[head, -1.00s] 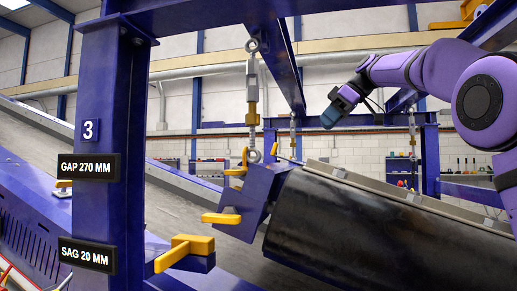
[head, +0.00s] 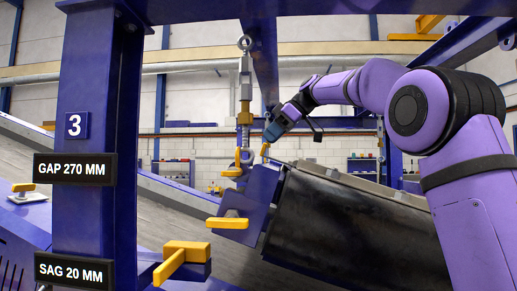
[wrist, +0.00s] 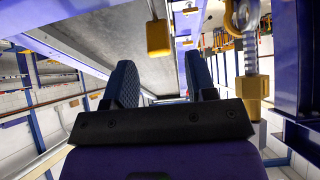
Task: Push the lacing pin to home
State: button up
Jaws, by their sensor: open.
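I cannot tell for sure which part is the lacing pin. Several yellow handles show at the magnet's end: a small upright one (head: 265,150), a flat one (head: 227,222) on the blue end bracket, and a larger T-shaped one (head: 182,255) on a blue block. My gripper (head: 272,132) is just above the small upright handle in the head view; contact cannot be judged. In the wrist view my gripper (wrist: 163,88) has its two dark blue fingers apart with nothing between them.
A hanging turnbuckle (head: 245,95) stands just left of my gripper. The black belt-covered magnet body (head: 350,225) lies below my arm. A blue post (head: 88,120) with gap and sag signs fills the left. A blue beam crosses above.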

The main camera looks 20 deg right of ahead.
aim_at(263, 150)
jog(key=shift+x, duration=2.55)
jog(key=shift+c, duration=0.5)
